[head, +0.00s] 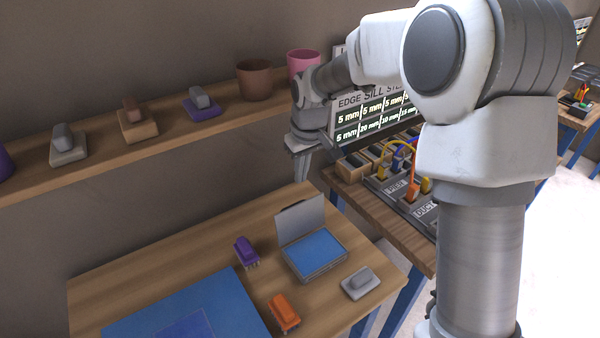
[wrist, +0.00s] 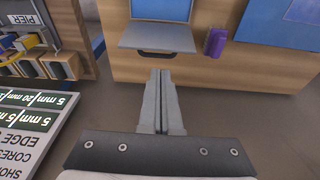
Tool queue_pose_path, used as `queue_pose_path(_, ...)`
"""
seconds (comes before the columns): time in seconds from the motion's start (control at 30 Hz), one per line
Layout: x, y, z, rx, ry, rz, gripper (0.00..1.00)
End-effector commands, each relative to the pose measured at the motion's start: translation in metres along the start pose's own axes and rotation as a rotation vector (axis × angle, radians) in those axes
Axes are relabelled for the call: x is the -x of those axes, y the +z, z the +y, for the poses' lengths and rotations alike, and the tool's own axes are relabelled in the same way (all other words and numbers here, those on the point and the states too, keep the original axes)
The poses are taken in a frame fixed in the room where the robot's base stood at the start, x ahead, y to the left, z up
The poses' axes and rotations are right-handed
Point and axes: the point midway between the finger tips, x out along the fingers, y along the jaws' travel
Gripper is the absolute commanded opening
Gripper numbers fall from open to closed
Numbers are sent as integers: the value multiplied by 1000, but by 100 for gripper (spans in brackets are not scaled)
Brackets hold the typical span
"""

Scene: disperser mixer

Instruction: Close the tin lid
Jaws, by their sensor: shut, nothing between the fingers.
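The tin (head: 318,258) stands on the wooden table in the head view, with a blue pad inside. Its grey lid (head: 301,220) is open and stands up from the tin's back edge. In the wrist view the lid (wrist: 158,38) shows at the table's edge, with the tin's blue inside (wrist: 162,9) beyond it. My gripper (head: 300,150) is above and behind the table's far edge in the head view, apart from the lid. Its fingers (wrist: 161,75) are shut and empty in the wrist view, pointing toward the lid.
A blue mat (head: 190,308) lies at left. A wall shelf (head: 180,128) with pots and a second table with a sign board (head: 372,118) flank my arm.

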Motion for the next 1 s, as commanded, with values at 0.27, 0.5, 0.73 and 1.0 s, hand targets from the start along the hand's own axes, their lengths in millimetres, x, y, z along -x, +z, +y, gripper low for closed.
queue_pose_path(0.27,-25,-11,-4,23,-22,-10,0)
queue_pose_path(0.5,-64,-10,-5,22,-23,-12,0)
queue_pose_path(0.73,-101,-10,-6,21,-22,-10,0)
queue_pose_path(1.0,-118,-10,-6,21,-21,-8,0)
